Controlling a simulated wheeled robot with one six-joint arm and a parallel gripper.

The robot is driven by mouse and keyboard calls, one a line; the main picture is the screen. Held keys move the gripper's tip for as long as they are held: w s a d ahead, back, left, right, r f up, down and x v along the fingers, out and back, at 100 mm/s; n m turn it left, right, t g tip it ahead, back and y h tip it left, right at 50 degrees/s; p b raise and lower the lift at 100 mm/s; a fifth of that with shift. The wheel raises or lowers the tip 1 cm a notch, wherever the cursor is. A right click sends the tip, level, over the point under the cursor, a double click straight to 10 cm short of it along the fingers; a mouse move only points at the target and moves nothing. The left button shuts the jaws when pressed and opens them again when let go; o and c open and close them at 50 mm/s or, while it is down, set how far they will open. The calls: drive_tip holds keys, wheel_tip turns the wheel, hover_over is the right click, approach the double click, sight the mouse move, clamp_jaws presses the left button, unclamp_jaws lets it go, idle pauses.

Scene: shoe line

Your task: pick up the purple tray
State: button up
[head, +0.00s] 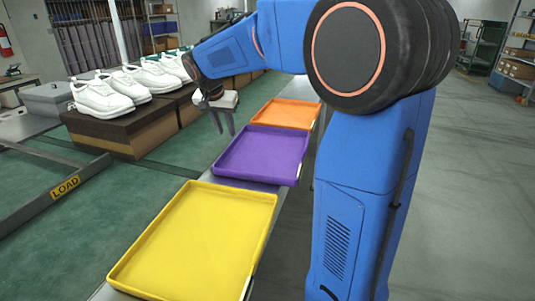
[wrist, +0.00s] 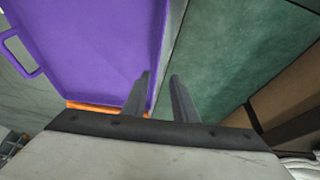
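The purple tray (head: 262,155) lies flat on a narrow grey rail between a yellow tray and an orange tray. My gripper (head: 225,132) is above the tray's far left corner, fingers pointing down, open and empty. In the wrist view the purple tray (wrist: 90,45) fills the upper left, with a loop handle at its left side. In that view my gripper (wrist: 160,76) has one finger on each side of the line of the tray's long rim. I cannot tell whether the fingertips reach down to the rim or touch it.
The yellow tray (head: 195,240) is in front and the orange tray (head: 287,113) behind. White shoes (head: 100,95) stand on brown boxes (head: 120,135) to the left. A grey bar marked LOAD (head: 65,188) runs at the far left. Open green floor lies between boxes and rail.

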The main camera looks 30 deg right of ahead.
drive_tip(key=shift+d+x, duration=0.2)
drive_tip(key=shift+x, duration=2.75)
drive_tip(key=shift+s, duration=0.2)
clamp_jaws()
